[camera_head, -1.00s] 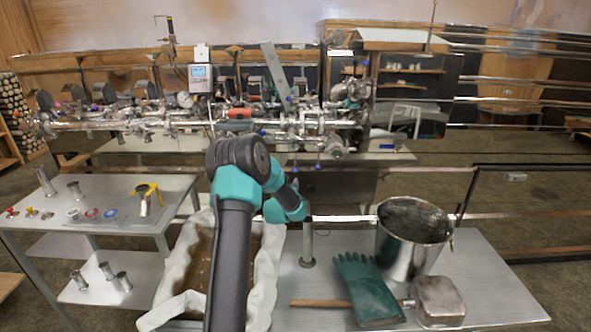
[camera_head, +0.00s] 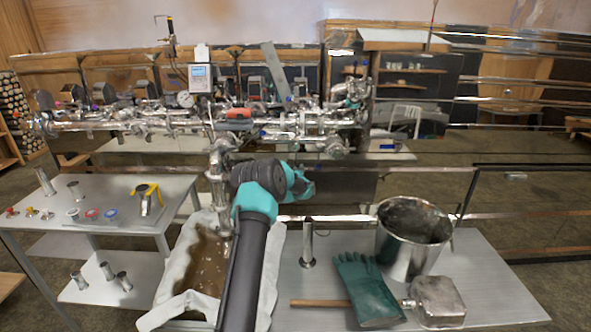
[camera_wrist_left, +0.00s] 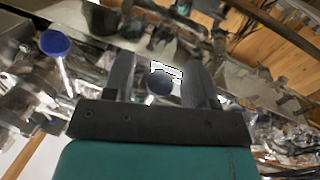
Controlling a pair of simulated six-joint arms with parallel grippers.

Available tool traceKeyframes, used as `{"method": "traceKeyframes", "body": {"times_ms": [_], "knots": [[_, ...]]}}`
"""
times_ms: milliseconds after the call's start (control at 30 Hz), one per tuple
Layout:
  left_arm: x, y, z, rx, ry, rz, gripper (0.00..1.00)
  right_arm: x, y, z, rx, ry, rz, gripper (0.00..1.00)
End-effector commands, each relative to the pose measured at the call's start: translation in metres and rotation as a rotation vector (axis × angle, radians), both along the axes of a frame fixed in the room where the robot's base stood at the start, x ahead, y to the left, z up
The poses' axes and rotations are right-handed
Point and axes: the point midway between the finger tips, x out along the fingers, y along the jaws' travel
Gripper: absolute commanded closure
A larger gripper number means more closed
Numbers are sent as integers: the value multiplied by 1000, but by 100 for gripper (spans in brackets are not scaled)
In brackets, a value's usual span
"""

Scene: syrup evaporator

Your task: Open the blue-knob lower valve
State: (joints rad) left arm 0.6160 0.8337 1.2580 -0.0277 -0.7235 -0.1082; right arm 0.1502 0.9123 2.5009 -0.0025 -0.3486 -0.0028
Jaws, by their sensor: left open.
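My left gripper (camera_wrist_left: 159,68) is open in the left wrist view, with its two dark fingers apart. A dark blue round knob (camera_wrist_left: 160,85) shows between the fingers; I cannot tell how far it is from them or whether they touch it. A brighter blue knob (camera_wrist_left: 54,43) on a metal stem is left of the fingers. In the head view my left wrist (camera_head: 299,181) is in front of the lower pipework and hides its fingertips and the lower valves there. The pipework (camera_head: 290,130) runs along the evaporator. My right gripper does not show.
A white-lined tub (camera_head: 174,262) of brown liquid stands below my left arm. A steel pot (camera_head: 412,240), green glove (camera_head: 368,290) and mallet (camera_head: 438,300) lie to the right. A side table (camera_head: 120,205) at left holds small fittings.

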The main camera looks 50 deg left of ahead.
Motion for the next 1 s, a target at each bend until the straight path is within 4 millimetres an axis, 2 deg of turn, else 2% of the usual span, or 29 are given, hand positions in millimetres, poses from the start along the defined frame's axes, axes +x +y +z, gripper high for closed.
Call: {"method": "traceKeyframes", "body": {"times_ms": [200, 533, 1000], "knots": [[10, 7, 0, 1, -1, 0, 48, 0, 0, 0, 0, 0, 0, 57], [11, 8, 0, 0, 0, 0, 49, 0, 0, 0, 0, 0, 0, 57], [11, 8, 0, 0, 0, 0, 94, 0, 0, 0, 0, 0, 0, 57]]}}
